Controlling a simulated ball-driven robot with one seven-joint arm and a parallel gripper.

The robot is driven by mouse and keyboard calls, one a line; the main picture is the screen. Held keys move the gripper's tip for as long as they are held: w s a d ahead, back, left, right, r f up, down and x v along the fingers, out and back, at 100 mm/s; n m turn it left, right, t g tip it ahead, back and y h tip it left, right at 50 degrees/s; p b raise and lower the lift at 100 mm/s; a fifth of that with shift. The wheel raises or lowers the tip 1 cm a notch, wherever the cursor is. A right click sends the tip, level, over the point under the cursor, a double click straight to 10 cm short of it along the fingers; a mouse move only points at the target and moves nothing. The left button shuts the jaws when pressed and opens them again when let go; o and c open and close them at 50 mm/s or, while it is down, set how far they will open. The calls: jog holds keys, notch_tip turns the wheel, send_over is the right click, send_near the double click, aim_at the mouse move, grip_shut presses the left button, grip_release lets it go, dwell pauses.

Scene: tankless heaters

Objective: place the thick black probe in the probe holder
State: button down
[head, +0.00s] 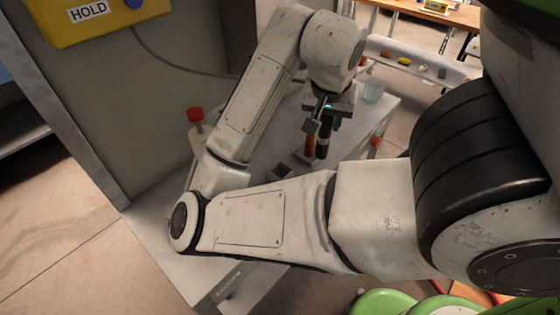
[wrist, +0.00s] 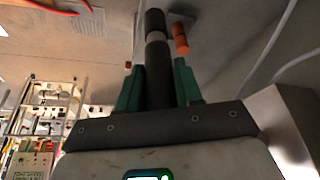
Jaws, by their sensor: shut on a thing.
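My gripper (head: 324,122) is over the grey bench and shut on the thick black probe (head: 322,146). In the wrist view, my green fingers (wrist: 158,72) stand on both sides of the black probe (wrist: 155,25), which has a grey band. An orange-brown probe (head: 310,146) stands just left of the black one. In the wrist view, the orange probe (wrist: 181,40) is beside the black probe's far end, by a small grey plate. A small grey block at the orange probe's foot looks like the probe holder (head: 303,159). My arm and the probes hide part of it; I cannot tell whether the black probe touches it.
A small dark grey box (head: 281,171) sits on the bench (head: 205,272) left of the probes. A red-topped item (head: 195,114) stands behind my arm. A clear beaker (head: 374,91) and a red item (head: 375,143) are to the right. A yellow HOLD panel (head: 110,22) hangs upper left.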

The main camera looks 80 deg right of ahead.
jog(key=w+f+b, duration=0.3)
jog(key=w+f, duration=0.7)
jog(key=f, duration=0.1)
jog(key=shift+d+f, duration=0.1)
jog(key=shift+f, duration=0.15)
jog(key=c, duration=0.8)
grip_release()
jog(key=shift+o, duration=0.2)
jog(key=p+v, duration=0.2)
jog(key=v, duration=1)
jog(key=shift+r, duration=0.2)
